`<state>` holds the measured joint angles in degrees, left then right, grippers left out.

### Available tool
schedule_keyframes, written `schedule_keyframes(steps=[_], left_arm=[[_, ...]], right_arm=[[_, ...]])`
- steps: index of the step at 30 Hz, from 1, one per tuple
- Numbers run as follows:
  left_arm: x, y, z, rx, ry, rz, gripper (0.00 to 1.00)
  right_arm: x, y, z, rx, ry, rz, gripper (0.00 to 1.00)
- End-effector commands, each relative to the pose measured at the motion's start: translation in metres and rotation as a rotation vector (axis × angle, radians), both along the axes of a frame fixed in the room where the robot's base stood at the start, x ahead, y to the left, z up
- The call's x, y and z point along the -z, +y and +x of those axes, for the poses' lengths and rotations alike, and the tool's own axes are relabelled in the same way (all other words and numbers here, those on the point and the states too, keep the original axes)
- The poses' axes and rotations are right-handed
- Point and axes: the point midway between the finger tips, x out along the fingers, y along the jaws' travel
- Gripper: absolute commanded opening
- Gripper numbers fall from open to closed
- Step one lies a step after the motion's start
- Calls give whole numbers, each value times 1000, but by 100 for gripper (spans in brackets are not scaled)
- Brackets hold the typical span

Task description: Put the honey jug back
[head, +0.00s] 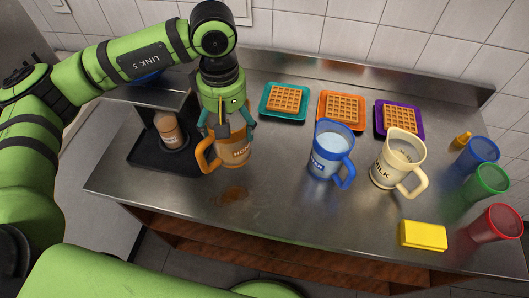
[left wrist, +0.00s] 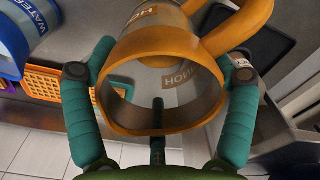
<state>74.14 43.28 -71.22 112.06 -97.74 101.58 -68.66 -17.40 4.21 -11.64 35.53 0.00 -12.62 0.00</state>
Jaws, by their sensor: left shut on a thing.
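The honey jug (head: 234,158) is clear with an orange rim and handle and a HONEY label. My left gripper (head: 228,127) comes down on it from above, with teal fingers on both sides of its body. The left wrist view shows the jug (left wrist: 165,85) close up between the fingers, its orange rim toward the camera and its handle at the upper right. The jug is near the counter's left part; whether its base touches the counter is hard to tell. My right gripper is not in view.
A blue water jug (head: 327,160) and a cream milk jug (head: 397,165) stand to the right. Waffles on plates line the back. Several cups and a yellow sponge (head: 422,236) are at right. A black machine (head: 140,155) holding a jar is at left. A brown patch (head: 232,196) marks the counter.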

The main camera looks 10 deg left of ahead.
Motion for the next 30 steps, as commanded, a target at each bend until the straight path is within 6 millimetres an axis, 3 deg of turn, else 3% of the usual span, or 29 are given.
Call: schedule_keyframes(steps=[15, 30], left_arm=[[-16, -27, 36, -1010, 2, -3, 26], [-23, -51, 57, -1969, 6, -3, 26]], right_arm=[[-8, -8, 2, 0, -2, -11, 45], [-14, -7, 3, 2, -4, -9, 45]])
